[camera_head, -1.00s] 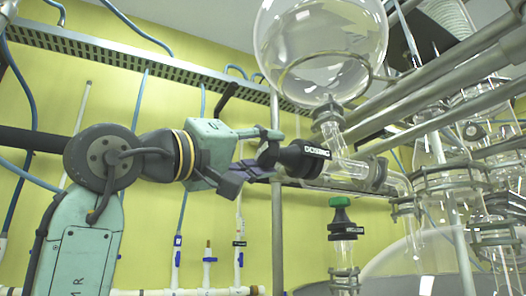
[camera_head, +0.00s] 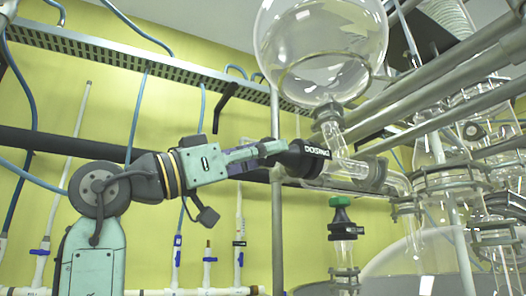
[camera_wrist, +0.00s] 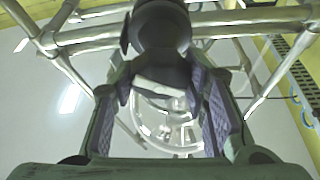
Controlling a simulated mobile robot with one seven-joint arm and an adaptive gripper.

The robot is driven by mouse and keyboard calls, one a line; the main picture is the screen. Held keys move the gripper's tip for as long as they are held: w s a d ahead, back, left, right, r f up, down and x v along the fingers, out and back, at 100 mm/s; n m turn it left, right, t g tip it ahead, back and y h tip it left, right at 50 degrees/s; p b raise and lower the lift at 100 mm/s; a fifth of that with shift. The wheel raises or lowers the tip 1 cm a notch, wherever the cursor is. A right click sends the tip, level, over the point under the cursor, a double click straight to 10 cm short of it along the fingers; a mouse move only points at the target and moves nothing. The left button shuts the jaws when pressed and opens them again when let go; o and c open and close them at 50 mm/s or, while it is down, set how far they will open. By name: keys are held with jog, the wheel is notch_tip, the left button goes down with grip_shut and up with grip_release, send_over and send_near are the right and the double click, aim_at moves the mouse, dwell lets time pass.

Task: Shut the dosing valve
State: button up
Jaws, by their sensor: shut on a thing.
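The dosing valve's black knob (camera_head: 303,158), with a white DOSING label, sits on the glass fitting below the round flask. My gripper (camera_head: 272,150) comes from the left and is shut on the knob's near end. In the wrist view, the dark knob (camera_wrist: 160,35) is at the top, between the far ends of my gripper's two purple-lined fingers (camera_wrist: 160,85). The fingers hide part of the knob, and the inside of the valve cannot be made out.
A round glass flask (camera_head: 322,50) hangs above the valve. A vertical metal post (camera_head: 277,225) stands just below and beside my gripper. A green-topped valve (camera_head: 342,218) is below right. Metal rails and glass pipes crowd the right side.

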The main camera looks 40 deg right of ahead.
jog(key=m+g+y, duration=0.1)
jog(key=m, duration=0.2)
jog(key=m+g, duration=0.1)
jog(key=m, duration=0.2)
jog(key=m+g+y, duration=0.1)
jog(key=m, duration=0.2)
jog(key=shift+g+y, duration=0.3)
jog(key=shift+g, duration=0.1)
jog(key=m, duration=0.2)
jog(key=m+y, duration=0.1)
jog(key=m, duration=0.1)
jog(key=shift+g+y, duration=0.3)
jog(key=shift+g, duration=0.1)
jog(key=shift+m+y, duration=0.7)
jog(key=shift+m, duration=1.3)
jog(key=o, duration=1.1)
jog(key=shift+o, duration=0.2)
